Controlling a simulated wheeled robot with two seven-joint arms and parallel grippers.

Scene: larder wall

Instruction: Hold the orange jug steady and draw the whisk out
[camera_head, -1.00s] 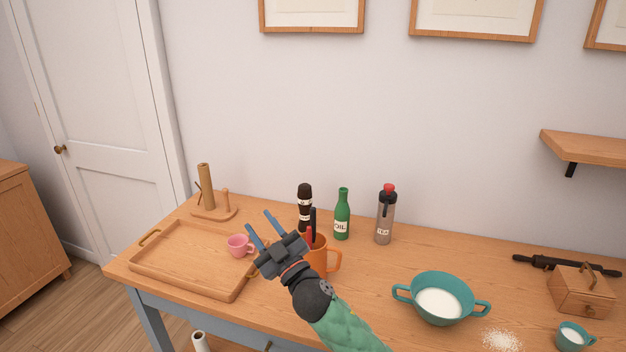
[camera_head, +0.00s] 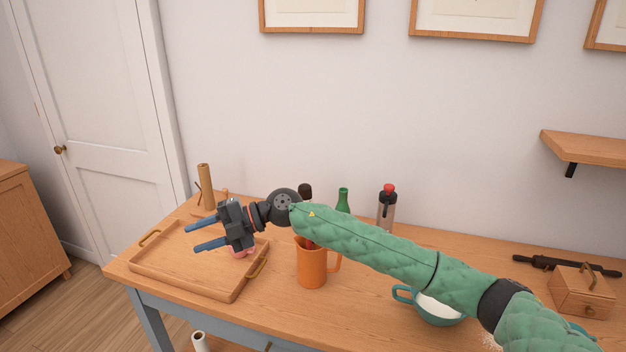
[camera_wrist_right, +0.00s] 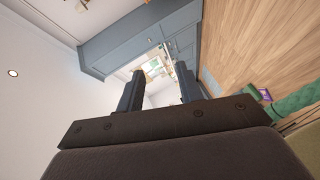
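The orange jug (camera_head: 312,270) stands upright on the table with its handle to the right. A dark red piece (camera_head: 305,242) shows at its mouth. My right forearm passes in front and hides the rest of what is in the jug, so I cannot make out the whisk. My right gripper (camera_head: 192,237) is open, above the wooden tray and left of the jug, with blue fingers pointing left. In the right wrist view the fingers (camera_wrist_right: 160,85) are apart with nothing between them. My left gripper is not in view.
A pink cup (camera_head: 243,252) is partly hidden behind my right gripper by the tray (camera_head: 185,283). A green bottle (camera_head: 343,199) and a grey flask (camera_head: 387,208) stand behind my arm. A teal bowl (camera_head: 437,312) and a wooden box (camera_head: 580,293) are to the right.

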